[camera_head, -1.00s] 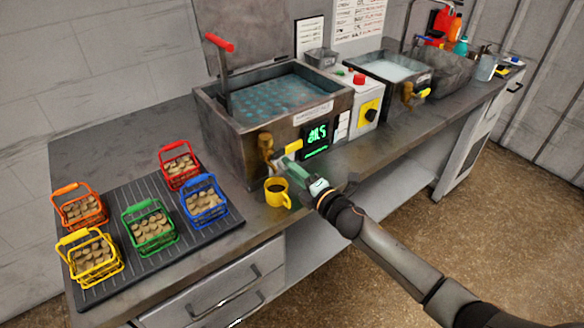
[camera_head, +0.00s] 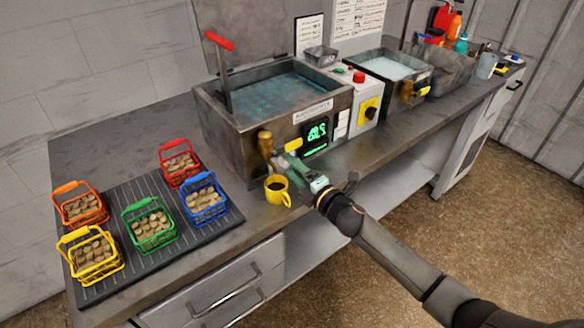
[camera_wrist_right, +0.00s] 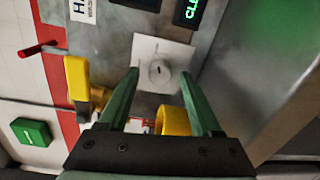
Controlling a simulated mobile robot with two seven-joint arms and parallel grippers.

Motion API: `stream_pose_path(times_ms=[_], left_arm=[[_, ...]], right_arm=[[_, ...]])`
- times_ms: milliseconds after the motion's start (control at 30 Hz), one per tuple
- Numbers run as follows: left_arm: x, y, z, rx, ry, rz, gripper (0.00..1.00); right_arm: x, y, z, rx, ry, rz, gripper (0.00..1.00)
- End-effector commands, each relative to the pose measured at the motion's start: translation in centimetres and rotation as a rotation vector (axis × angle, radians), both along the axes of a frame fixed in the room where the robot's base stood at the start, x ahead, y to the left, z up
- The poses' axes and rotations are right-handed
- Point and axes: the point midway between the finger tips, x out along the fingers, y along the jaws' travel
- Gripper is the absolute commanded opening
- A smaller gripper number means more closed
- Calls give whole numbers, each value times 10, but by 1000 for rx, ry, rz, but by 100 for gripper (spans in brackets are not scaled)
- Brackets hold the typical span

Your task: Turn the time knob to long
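A round grey knob (camera_wrist_right: 160,72) with a dark mark sits on a pale square plate on the bath's metal front. I cannot read any label at it. My right gripper (camera_head: 283,163) is at the front of the large bath, below the green display (camera_head: 316,131). In the right wrist view its two green fingers are apart, one on each side of the knob in the picture (camera_wrist_right: 160,78). They look open and empty; I cannot tell whether they touch the knob. My left gripper is out of view.
A yellow mug (camera_head: 276,189) stands close below my right gripper. A brass valve with a yellow handle (camera_head: 292,145) is just above it. Several coloured baskets stand on the dark mat (camera_head: 229,219) at left. A control box (camera_head: 357,80) stands to the right.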

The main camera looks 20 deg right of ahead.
Motion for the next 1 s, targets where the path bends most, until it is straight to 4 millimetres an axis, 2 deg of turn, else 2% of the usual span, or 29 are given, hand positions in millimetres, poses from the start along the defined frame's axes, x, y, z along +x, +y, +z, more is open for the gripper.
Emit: stream_pose_path(times_ms=[233, 367, 800, 1000], left_arm=[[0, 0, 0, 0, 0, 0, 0], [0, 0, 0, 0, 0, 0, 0], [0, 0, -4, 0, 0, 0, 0], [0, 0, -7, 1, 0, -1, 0]], right_arm=[[-1, 0, 0, -1, 0, 0, 65], [-10, -3, -1, -1, 1, 0, 65], [-84, -29, 2, -2, 2, 1, 65], [-108, -37, 4, 0, 1, 0, 65]])
